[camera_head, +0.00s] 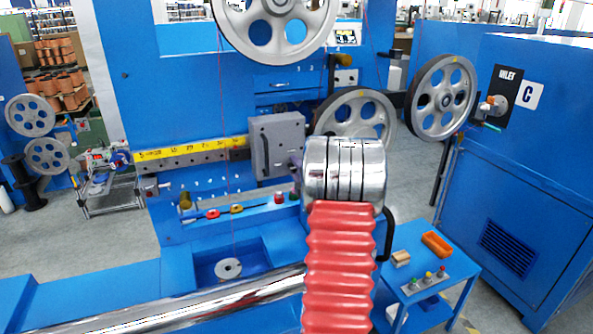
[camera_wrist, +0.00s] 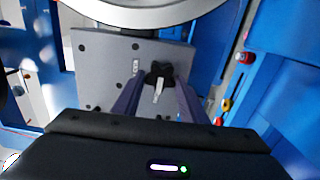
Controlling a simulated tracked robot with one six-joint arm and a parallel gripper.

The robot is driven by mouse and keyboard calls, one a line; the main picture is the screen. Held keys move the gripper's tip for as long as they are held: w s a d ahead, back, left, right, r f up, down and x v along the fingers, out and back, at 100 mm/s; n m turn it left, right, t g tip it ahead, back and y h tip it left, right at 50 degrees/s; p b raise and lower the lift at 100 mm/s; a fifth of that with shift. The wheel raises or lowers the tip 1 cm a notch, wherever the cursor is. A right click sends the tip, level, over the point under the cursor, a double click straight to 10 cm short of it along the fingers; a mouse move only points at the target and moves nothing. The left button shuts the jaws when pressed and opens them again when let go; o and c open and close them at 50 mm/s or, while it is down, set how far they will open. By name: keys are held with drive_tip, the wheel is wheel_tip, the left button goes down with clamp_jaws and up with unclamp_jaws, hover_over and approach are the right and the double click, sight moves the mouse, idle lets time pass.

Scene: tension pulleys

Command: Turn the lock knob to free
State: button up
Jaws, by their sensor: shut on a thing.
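The black star-shaped lock knob (camera_wrist: 160,70) sits on a grey plate (camera_wrist: 102,62) in the wrist view, with a pale pointer mark on it. My gripper (camera_wrist: 160,80) has its two dark purple fingers on either side of the knob, shut on it. A small white label lies left of the knob, too small to read.
A large pulley (camera_head: 358,115) hangs just behind my wrist, another (camera_head: 440,95) to its right. A pulley rim (camera_wrist: 150,12) crosses the top of the wrist view. A blue cart (camera_head: 425,270) with an orange tray stands at right.

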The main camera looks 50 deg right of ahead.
drive_tip(key=o, duration=0.7)
drive_tip(key=shift+s+f, duration=0.1)
drive_tip(key=shift+f, duration=0.2)
drive_tip(key=o, duration=0.4)
drive_tip(key=shift+r, duration=0.15)
drive_tip(key=shift+c, duration=0.2)
drive_tip(key=v, duration=1.3)
drive_tip(key=shift+s+a, duration=0.2)
drive_tip(key=shift+s, duration=0.1)
